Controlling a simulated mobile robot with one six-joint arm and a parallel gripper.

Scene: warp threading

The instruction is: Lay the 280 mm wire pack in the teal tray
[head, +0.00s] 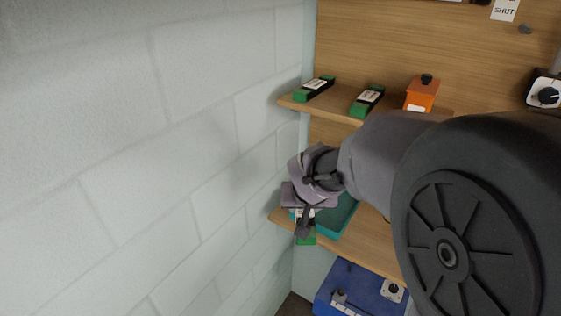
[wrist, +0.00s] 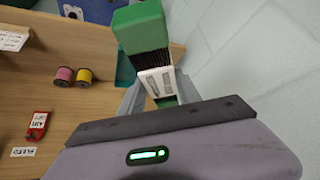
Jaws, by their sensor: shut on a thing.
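My gripper (head: 303,212) is shut on a wire pack with green ends, a dark body and a white label. One green end (head: 306,238) shows below the jaws in the head view. In the wrist view the held pack (wrist: 148,48) sticks out beyond the fingers (wrist: 158,98). Its label is too small to read, so I cannot confirm the length. The teal tray (head: 340,217) is on the lower shelf, just right of my gripper and partly hidden by my arm. In the wrist view a piece of the teal tray (wrist: 124,72) shows behind the pack.
Two similar green-ended packs, a left one (head: 314,89) and a right one (head: 367,100), lie on the upper shelf beside an orange box (head: 421,94). A pale block wall (head: 180,150) stands close on the left.

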